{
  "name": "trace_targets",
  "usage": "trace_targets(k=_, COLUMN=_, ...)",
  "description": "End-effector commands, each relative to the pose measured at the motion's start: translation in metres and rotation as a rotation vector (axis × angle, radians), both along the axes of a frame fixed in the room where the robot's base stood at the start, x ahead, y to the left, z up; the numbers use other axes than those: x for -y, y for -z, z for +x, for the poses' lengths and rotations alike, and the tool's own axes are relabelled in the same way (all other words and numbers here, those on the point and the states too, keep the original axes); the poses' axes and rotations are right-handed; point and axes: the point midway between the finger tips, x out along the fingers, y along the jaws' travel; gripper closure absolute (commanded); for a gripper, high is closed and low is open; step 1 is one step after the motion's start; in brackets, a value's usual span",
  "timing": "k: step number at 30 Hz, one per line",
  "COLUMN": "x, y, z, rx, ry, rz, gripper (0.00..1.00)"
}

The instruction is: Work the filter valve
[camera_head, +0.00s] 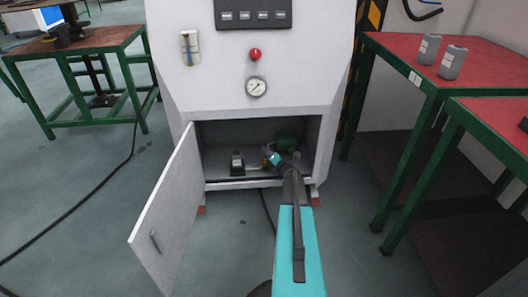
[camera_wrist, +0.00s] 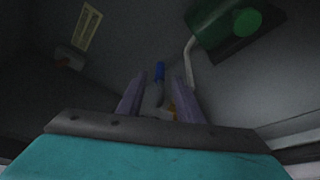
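My gripper (camera_head: 269,152) reaches into the open lower compartment of the white cabinet (camera_head: 217,82). In the wrist view its two purplish fingers (camera_wrist: 159,84) stand apart. A small blue-tipped part (camera_wrist: 160,72), which looks like a valve lever, shows between and just beyond the fingertips. A grey body (camera_wrist: 153,97) and a small orange piece (camera_wrist: 172,108) lie below it, between the fingers. I cannot tell whether the fingers touch any of it. In the head view the valve is too small and covered to make out.
The cabinet door (camera_head: 170,215) hangs open on the left. Red-topped tables (camera_head: 400,58) stand at the right.

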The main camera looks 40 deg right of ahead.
Motion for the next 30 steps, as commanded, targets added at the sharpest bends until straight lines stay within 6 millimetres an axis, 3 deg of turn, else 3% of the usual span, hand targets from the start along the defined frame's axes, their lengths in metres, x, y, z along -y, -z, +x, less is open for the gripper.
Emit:
trace_targets(k=15, x=0.020, y=0.012, z=0.047, rx=0.001, ry=0.001, rz=0.001, gripper=0.68)
trace_targets(k=29, x=0.022, y=0.012, z=0.052, rx=0.001, ry=0.002, rz=0.000, gripper=0.68)
trace_targets(k=30, x=0.022, y=0.012, z=0.052, rx=0.000, ry=0.002, rz=0.000, gripper=0.73)
